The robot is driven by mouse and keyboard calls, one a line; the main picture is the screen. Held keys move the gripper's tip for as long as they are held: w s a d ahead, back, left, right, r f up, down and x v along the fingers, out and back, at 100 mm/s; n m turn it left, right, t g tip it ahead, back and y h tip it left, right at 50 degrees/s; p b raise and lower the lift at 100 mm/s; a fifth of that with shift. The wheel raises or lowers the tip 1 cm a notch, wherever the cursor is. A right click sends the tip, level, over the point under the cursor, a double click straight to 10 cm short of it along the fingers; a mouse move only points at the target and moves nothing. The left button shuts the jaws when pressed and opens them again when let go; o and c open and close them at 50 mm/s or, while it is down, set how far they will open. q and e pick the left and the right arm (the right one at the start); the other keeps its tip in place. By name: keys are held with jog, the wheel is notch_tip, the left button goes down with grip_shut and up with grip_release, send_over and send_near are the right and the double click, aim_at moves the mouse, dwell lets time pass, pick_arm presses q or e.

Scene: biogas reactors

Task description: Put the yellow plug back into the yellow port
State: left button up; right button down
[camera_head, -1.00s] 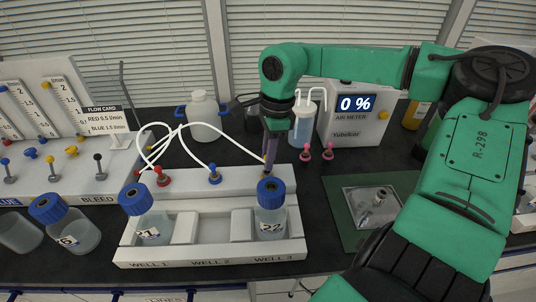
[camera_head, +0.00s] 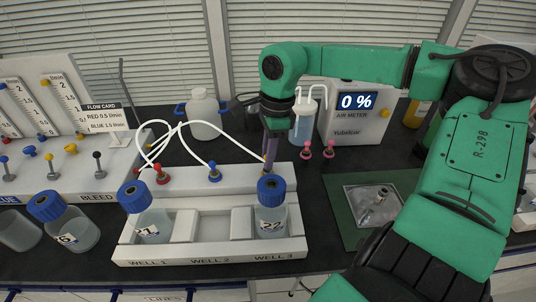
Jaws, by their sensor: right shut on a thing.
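My right gripper (camera_head: 269,156) reaches down at the right end of the white well rack (camera_head: 215,262), just behind the blue-capped bottle 22 (camera_head: 271,222). It is shut on the yellow plug at the end of a white tube (camera_head: 236,148). The fingers and the bottle cap hide most of the plug and the yellow port, so I cannot tell how far the plug sits in. A red plug (camera_head: 162,175) and a blue plug (camera_head: 214,173) stand upright on the rack's back ledge. My left gripper is not in view.
Bottle 21 (camera_head: 149,222) stands in well 1; the middle well is empty. Bottle 16 (camera_head: 68,228) leans at the left beside an open cup (camera_head: 18,232). Behind are a white jug (camera_head: 203,118) and the air meter (camera_head: 350,115), reading 0 %. A metal plate (camera_head: 367,207) lies at right.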

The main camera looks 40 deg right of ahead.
jog(key=shift+f+b, duration=0.55)
jog(key=shift+f, duration=0.1)
dwell(0.4)
jog(key=c, duration=0.7)
grip_release()
jog(key=r, duration=0.4)
jog(key=d+r, duration=0.1)
jog(key=r, duration=0.4)
jog(key=s+r, duration=0.1)
jog(key=r, duration=0.4)
jog(key=shift+d+r, duration=0.25)
jog(key=shift+w, duration=0.1)
